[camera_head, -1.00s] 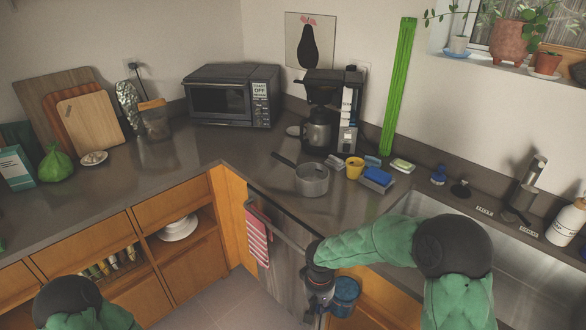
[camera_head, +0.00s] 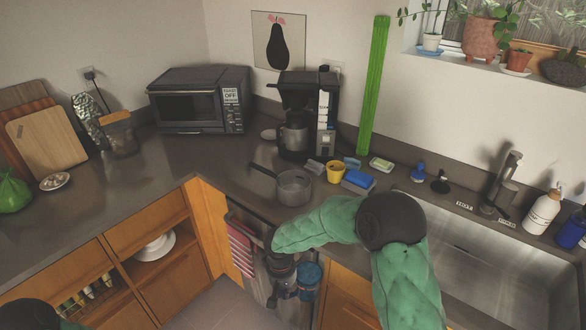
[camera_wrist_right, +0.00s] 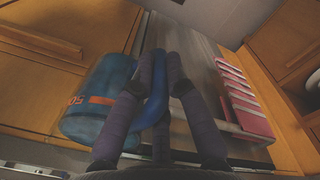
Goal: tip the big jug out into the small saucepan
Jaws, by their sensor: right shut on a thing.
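The big jug is blue with an orange mark. In the head view the jug (camera_head: 307,277) hangs low in front of the cabinets, below the counter edge. My right gripper (camera_head: 283,285) is beside it. In the wrist view the fingers of my right gripper (camera_wrist_right: 161,75) are shut around the handle of the jug (camera_wrist_right: 97,103), whose body is to their left. The jug's contents do not show. The small saucepan (camera_head: 294,188) is grey and stands upright on the counter, its dark handle pointing up-left. My left gripper is out of view.
A yellow cup (camera_head: 335,172) and a blue sponge (camera_head: 358,179) are right of the saucepan. The coffee maker (camera_head: 310,115) stands behind it. The sink (camera_head: 500,265) is at right. A striped towel (camera_head: 240,248) hangs on the front below. Counter left of the saucepan is clear.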

